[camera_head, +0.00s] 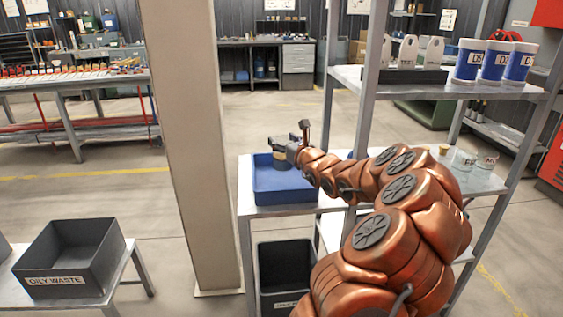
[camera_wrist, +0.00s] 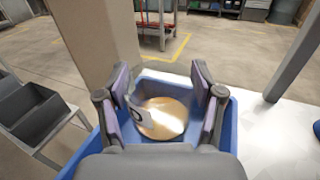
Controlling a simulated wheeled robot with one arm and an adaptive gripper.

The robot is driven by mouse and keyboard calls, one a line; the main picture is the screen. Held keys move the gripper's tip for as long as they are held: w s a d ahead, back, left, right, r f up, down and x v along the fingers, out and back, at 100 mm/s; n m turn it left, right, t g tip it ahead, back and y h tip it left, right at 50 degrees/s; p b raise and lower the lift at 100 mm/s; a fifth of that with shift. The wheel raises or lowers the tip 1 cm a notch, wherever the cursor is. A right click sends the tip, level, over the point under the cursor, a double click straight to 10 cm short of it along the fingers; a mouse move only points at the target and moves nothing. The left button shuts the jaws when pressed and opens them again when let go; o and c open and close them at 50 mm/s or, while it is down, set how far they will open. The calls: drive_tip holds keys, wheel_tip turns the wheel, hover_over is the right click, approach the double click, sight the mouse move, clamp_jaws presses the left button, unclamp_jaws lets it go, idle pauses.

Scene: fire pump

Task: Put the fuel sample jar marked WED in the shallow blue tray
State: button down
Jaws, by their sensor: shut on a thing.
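The blue tray (camera_head: 285,200) stands on a metal table left of the shelf rack; its rim (camera_wrist: 230,130) frames my gripper in the wrist view. My gripper (camera_head: 280,147) is over the tray in the head view. In the wrist view its two purple-padded fingers (camera_wrist: 160,92) are shut on a clear jar (camera_wrist: 165,118) with amber contents. Its white label shows only part of the lettering, like a D, so I cannot read the full mark. The jar appears above or within the tray; its exact height is unclear.
Clear jars marked with letters like F (camera_head: 464,161) and MO (camera_head: 487,163) stand on the rack's lower shelf. A concrete column (camera_head: 195,150) is left of the tray. A dark OILY WASTE bin (camera_head: 72,262) sits further left. A dark bin (camera_head: 285,275) is below the tray.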

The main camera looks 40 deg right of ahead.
sight(283, 154)
drive_tip(key=shift+f, duration=2.55)
drive_tip(key=shift+f, duration=0.15)
drive_tip(key=shift+c, duration=0.8)
unclamp_jaws()
drive_tip(key=shift+r, duration=0.25)
drive_tip(key=b+v, duration=0.1)
drive_tip(key=v, duration=1.1)
drive_tip(key=shift+f, duration=0.1)
